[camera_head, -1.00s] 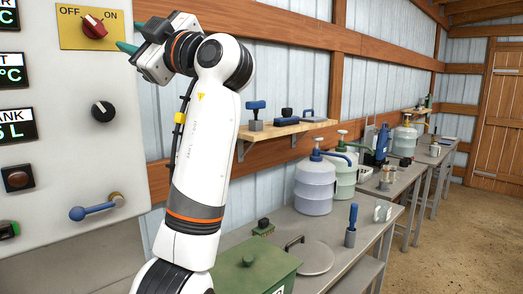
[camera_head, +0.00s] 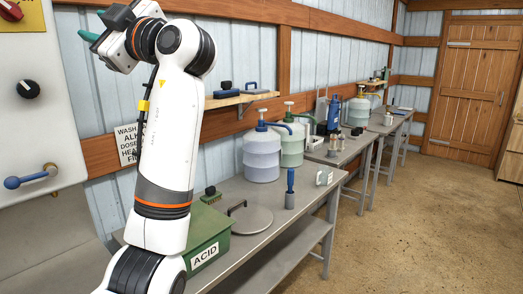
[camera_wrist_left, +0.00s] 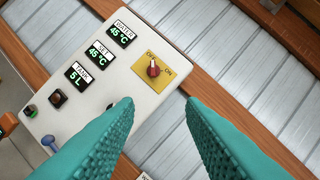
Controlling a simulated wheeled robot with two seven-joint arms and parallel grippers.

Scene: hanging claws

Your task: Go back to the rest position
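My left gripper (camera_head: 93,25) is raised at the upper left in the head view, just right of the control panel (camera_head: 45,110). In the left wrist view its two teal fingers (camera_wrist_left: 158,103) stand apart with nothing between them. Beyond them the same panel (camera_wrist_left: 105,25) shows, with a red OFF/ON knob (camera_wrist_left: 153,69) on a yellow plate. The fingers look clear of the knob. My right gripper is in neither view.
A grey bench (camera_head: 262,198) runs along the wall, bearing a green ACID box (camera_head: 205,232), a round lid (camera_head: 238,221) and pump jugs (camera_head: 262,152). A wooden shelf (camera_head: 232,99) hangs above. The floor (camera_head: 400,235) at right is clear.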

